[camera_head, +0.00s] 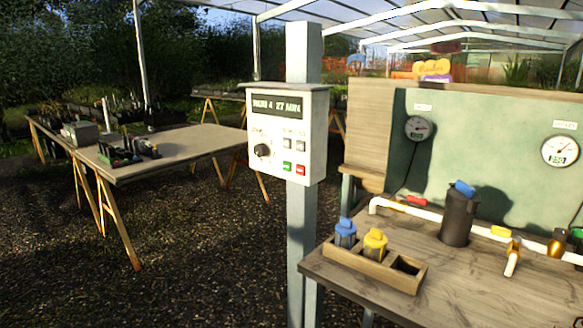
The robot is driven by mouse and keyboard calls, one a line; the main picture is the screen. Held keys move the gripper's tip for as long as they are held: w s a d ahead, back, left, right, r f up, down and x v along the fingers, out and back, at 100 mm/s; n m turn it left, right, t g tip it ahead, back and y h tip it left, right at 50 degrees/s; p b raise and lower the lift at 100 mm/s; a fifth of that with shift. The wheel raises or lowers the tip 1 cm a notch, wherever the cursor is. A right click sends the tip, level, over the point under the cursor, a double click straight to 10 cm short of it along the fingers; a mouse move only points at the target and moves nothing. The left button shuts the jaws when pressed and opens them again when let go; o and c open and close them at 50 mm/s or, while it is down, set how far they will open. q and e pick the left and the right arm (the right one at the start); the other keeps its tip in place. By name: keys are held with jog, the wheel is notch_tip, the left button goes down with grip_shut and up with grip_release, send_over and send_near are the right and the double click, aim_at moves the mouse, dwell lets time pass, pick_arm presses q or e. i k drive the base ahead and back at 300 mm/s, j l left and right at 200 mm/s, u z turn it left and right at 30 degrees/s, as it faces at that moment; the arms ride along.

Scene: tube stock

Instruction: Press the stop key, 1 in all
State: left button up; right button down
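A white control box (316,135) is fixed to a grey post (302,230) in the middle of the head view. Its front has a dark display (276,106) with light text, partly legible, seeming to include "27 MIN". A black knob (262,151) sits at the left of the front. Two small grey keys sit at the right. Below them are a green key (287,167) and a red key (300,170), side by side. Their lettering is too small to read, so I cannot confirm which is the stop key. Neither of my grippers is in view.
A wooden workbench (480,303) at right carries a box (372,271) with blue and yellow fittings, a dark canister (457,218) and white pipework. Gauges hang on the green panel (480,150) behind. A trestle table (190,147) stands at left. Gravel before the post is clear.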

aim_at(300, 169)
jog(key=i+j, duration=0.2)
jog(key=i+j+z, duration=0.15)
jog(key=j, duration=0.3)
jog(key=i+j, duration=0.2)
jog(key=i+j+z, duration=0.1)
jog(key=j, duration=0.35)
jog(key=i+j+z, duration=0.1)
jog(key=j, duration=0.25)
jog(key=i+j, duration=0.25)
jog(key=j, duration=0.15)
jog(key=i+j+z, duration=0.1)
jog(key=j, duration=0.25)
jog(key=i, duration=0.05)
